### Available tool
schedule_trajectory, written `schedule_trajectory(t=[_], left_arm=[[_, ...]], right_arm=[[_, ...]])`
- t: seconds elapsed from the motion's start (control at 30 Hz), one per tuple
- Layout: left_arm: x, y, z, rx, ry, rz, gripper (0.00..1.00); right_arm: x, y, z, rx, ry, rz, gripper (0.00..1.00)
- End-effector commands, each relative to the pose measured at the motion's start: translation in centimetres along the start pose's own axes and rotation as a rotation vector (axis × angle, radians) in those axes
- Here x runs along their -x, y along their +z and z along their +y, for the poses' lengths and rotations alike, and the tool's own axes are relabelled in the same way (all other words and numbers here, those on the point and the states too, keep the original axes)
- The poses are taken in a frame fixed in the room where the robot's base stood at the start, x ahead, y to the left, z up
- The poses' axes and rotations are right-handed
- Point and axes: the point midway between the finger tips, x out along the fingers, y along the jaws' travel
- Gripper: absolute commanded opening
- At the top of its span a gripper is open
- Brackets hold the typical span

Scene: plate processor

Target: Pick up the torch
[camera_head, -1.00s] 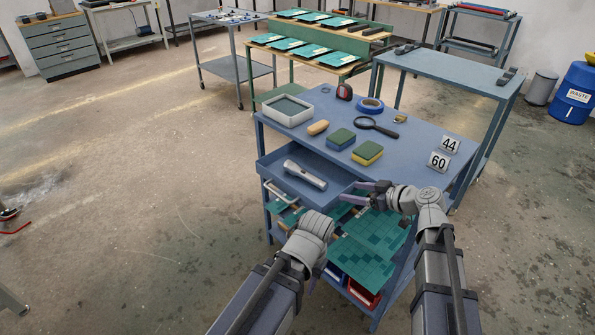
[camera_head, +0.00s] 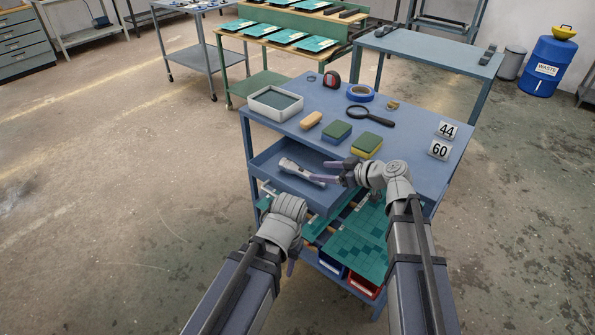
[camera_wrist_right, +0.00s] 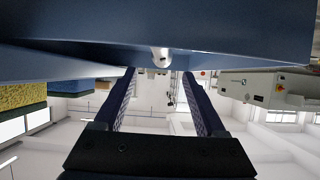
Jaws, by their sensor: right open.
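The torch (camera_head: 301,173), a silver-grey flashlight, lies in the open blue drawer (camera_head: 262,160) of the cart. My right gripper (camera_head: 322,171) is open at the drawer's right side, close to the torch's right end. In the right wrist view one rounded end of the torch (camera_wrist_right: 161,58) shows between and beyond the two open fingers (camera_wrist_right: 160,85); I cannot tell whether they touch it. My left gripper (camera_head: 291,268) hangs in front of the cart, away from the torch, mostly hidden by its wrist.
The blue cart top (camera_head: 410,150) above the drawer holds a grey tray (camera_head: 252,109), a wooden-backed brush (camera_head: 311,120), two sponges (camera_head: 366,146), a magnifier (camera_head: 370,116) and blue tape (camera_head: 360,92). Green boards (camera_head: 362,240) lie on the shelf below.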

Motion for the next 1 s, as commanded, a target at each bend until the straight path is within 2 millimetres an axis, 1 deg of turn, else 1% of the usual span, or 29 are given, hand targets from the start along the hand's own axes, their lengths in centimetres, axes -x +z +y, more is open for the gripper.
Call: schedule_trajectory(t=[0.03,0.13,0.2,0.3,0.43,0.6,0.73,0.8,1.0], left_arm=[[-0.5,0.0,0.1,0.0,0.0,0.0,0.45],[-1.0,-0.1,0.1,0.0,0.0,0.0,0.45],[-1.1,-0.1,0.1,0.0,0.0,0.0,0.45],[-1.1,-0.1,0.1,0.0,0.0,0.0,0.45],[-1.8,-0.1,0.2,0.0,0.0,0.0,0.45],[-3.4,-0.2,0.3,0.0,0.0,0.0,0.45],[-3.9,-0.2,0.4,0.0,0.0,0.0,0.45],[-4.0,-0.2,0.4,0.0,0.0,0.0,0.45],[-3.8,-0.2,0.4,0.0,0.0,0.0,0.45]], right_arm=[[-0.8,0.2,0.1,0.001,-0.002,0.0,0.73],[-1.8,0.3,0.1,0.002,-0.002,0.0,0.73],[-2.2,0.2,0.0,0.001,-0.001,0.0,0.73],[-2.2,0.1,0.0,0.001,0.0,0.0,0.73],[-3.0,0.5,0.0,0.001,-0.001,0.0,0.73],[-5.5,1.2,0.0,0.002,-0.002,-0.001,0.73],[-7.1,1.0,0.0,0.001,-0.002,0.0,0.73],[-7.4,0.8,0.0,0.0,-0.001,0.0,0.73],[-7.3,0.8,0.0,0.0,0.0,0.0,0.72]])
